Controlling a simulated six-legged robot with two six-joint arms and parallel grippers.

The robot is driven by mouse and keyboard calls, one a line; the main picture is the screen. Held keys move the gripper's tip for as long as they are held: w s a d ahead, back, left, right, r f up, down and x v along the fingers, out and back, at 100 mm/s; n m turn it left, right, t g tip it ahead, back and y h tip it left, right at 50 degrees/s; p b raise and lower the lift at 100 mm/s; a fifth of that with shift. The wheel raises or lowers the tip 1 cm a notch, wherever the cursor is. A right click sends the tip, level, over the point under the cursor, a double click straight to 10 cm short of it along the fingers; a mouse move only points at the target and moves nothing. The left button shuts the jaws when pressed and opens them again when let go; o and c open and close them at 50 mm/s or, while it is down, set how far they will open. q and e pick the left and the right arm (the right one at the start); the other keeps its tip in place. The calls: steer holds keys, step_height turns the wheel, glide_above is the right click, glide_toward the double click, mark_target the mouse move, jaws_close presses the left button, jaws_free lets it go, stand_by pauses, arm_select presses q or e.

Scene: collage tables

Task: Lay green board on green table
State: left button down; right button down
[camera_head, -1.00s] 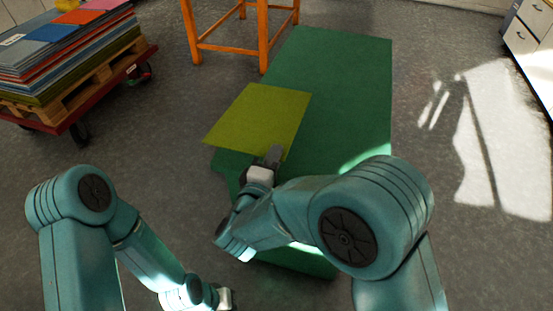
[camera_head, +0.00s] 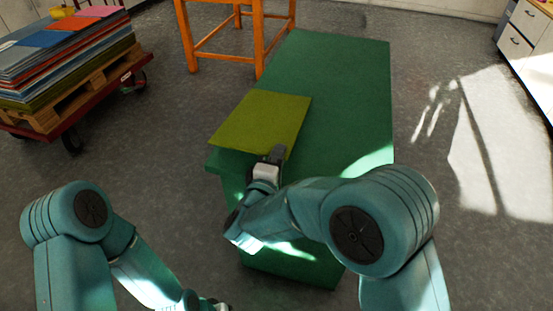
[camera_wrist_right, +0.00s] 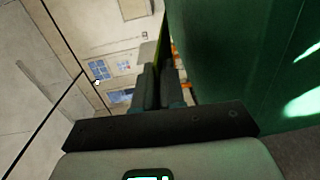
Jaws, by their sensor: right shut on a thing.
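The green board (camera_head: 262,120) is a flat yellow-green sheet over the near left part of the dark green table (camera_head: 345,95). My right gripper (camera_head: 277,154) is shut on the board's near edge. In the right wrist view my gripper's fingers (camera_wrist_right: 157,88) are close together, with a thin sliver of the board (camera_wrist_right: 158,45) beyond them and the green table (camera_wrist_right: 240,60) beside them. I cannot tell whether the board touches the table top. My left gripper (camera_head: 222,307) is low at the bottom edge, mostly cut off, with its fingers unclear.
A red cart (camera_head: 100,92) with a pallet and a stack of coloured boards stands at the upper left. An orange wooden stool (camera_head: 258,45) stands behind the table's far left corner. White drawers (camera_head: 528,40) are at the upper right. The floor right of the table is clear.

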steer(key=shift+w+d+f, duration=0.1)
steer(key=shift+w+f, duration=0.15)
steer(key=shift+f, duration=0.15)
steer(key=shift+w+d+f+b, duration=0.15)
steer(key=shift+w+f+b, duration=0.25)
steer(key=shift+f, duration=0.3)
steer(key=shift+w+d+f+b, duration=0.1)
steer(key=shift+w+f+b, duration=0.3)
steer(key=shift+f, duration=0.3)
steer(key=shift+w+d+f+b, duration=0.15)
steer(key=shift+w+f+b, duration=0.2)
steer(key=shift+f, duration=0.35)
steer(key=c, duration=0.6)
jaws_free()
steer(key=shift+f, duration=0.2)
steer(key=shift+c, duration=0.5)
steer(key=shift+f, duration=0.2)
steer(key=shift+c, duration=0.6)
